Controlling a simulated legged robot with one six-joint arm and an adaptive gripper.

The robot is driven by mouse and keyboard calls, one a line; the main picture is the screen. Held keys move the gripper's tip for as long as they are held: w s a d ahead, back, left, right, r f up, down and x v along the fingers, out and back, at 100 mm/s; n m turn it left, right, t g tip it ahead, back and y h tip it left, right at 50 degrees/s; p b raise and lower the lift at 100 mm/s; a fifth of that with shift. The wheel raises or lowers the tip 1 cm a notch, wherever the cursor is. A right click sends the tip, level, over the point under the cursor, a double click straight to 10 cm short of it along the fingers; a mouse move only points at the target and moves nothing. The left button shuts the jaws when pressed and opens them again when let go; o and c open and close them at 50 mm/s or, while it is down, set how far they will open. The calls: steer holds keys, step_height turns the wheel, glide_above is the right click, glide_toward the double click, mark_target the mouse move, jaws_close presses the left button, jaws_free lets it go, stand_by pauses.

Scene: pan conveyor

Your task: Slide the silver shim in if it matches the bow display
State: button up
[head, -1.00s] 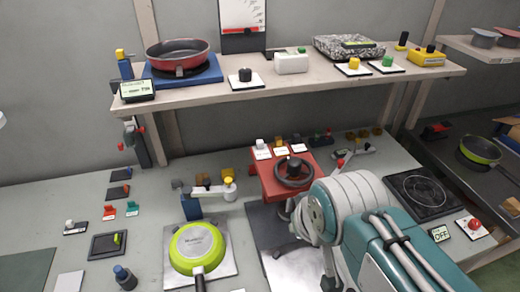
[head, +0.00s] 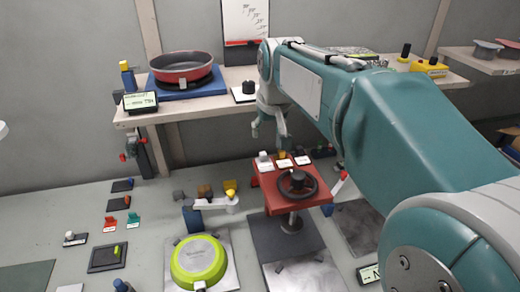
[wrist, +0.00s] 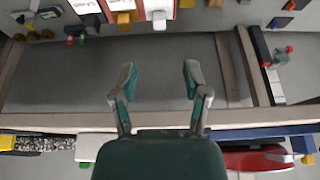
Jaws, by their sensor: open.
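My gripper (head: 268,130) is open and empty in front of the shelf edge, above and behind the red stand (head: 272,190). In the wrist view my gripper (wrist: 158,82) has its fingers apart with nothing between them. A white-silver block (head: 263,156) sits on a labelled card on the stand, beside a yellow one; I cannot tell whether it is the silver shim. It seems to show in the wrist view (wrist: 159,20). A small display (head: 140,101) stands at the shelf's left end; its text is too small to read, and I cannot tell whether it is the bow display.
A red pan (head: 182,68) sits on a blue base on the shelf (head: 190,108). A black handwheel (head: 297,184) is on the red stand. My arm hides the shelf's middle.

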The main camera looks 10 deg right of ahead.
mark_target(263, 154)
steer(key=x, duration=1)
steer(key=shift+w+f, duration=0.15)
steer(key=shift+f, duration=0.15)
jaws_close()
